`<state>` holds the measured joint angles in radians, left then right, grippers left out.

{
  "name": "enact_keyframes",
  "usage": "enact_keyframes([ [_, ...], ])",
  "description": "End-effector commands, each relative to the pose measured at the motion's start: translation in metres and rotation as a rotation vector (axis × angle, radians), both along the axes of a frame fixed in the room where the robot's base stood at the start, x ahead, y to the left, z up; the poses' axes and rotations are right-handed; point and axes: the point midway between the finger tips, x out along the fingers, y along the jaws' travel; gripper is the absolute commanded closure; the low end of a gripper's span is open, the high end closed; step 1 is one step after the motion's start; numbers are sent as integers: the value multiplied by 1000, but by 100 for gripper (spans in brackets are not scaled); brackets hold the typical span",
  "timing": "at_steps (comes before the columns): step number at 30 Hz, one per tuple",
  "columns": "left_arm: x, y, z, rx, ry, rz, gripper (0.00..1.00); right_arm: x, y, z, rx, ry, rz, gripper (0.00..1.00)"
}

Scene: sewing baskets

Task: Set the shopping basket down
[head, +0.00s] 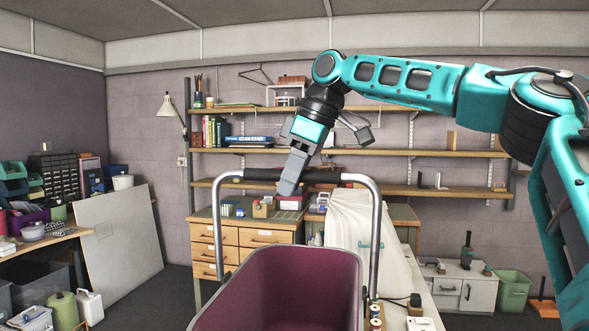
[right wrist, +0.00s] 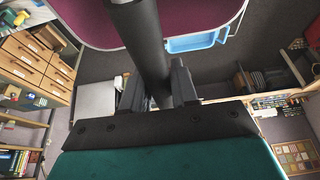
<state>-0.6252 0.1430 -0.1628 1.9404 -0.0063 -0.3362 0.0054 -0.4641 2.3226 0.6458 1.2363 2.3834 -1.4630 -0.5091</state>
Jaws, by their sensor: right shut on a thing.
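The shopping basket (head: 290,290) is a maroon, open-topped tub with a tall metal handle and a dark grip bar (head: 262,175). It shows at the lower middle of the head view, cut off by the bottom edge. My right gripper (head: 288,188) reaches down from above and is shut on the grip bar, right of the bar's middle-left part. In the right wrist view the dark bar (right wrist: 143,38) runs between the two fingers (right wrist: 155,90), with the maroon tub (right wrist: 90,20) behind it. The basket's underside is hidden. My left gripper is not in view.
A white worktop (head: 432,305) with small items is right of the basket. A wooden drawer cabinet (head: 245,240) and wall shelves (head: 400,153) stand behind. A leaning board (head: 120,245) and a cluttered bench (head: 45,238) are at left. Dark floor (head: 160,295) shows clear left of the basket.

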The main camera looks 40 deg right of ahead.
Motion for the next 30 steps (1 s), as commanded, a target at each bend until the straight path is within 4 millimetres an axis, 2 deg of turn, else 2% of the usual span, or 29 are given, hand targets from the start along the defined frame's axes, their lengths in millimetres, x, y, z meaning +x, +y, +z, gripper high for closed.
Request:
enact_keyframes([
  [6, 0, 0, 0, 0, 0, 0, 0, 0, 1, -49, 3, -4, 1, 100],
  [12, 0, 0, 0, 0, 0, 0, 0, 0, 1, -90, 1, -5, 0, 100],
  [15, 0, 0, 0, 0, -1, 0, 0, 0, 1, -102, 3, -7, 0, 100],
  [22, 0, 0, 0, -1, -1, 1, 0, 1, 1, -118, 2, -7, -1, 100],
  [30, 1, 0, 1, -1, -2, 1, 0, 1, 0, -150, 1, -8, -2, 100],
])
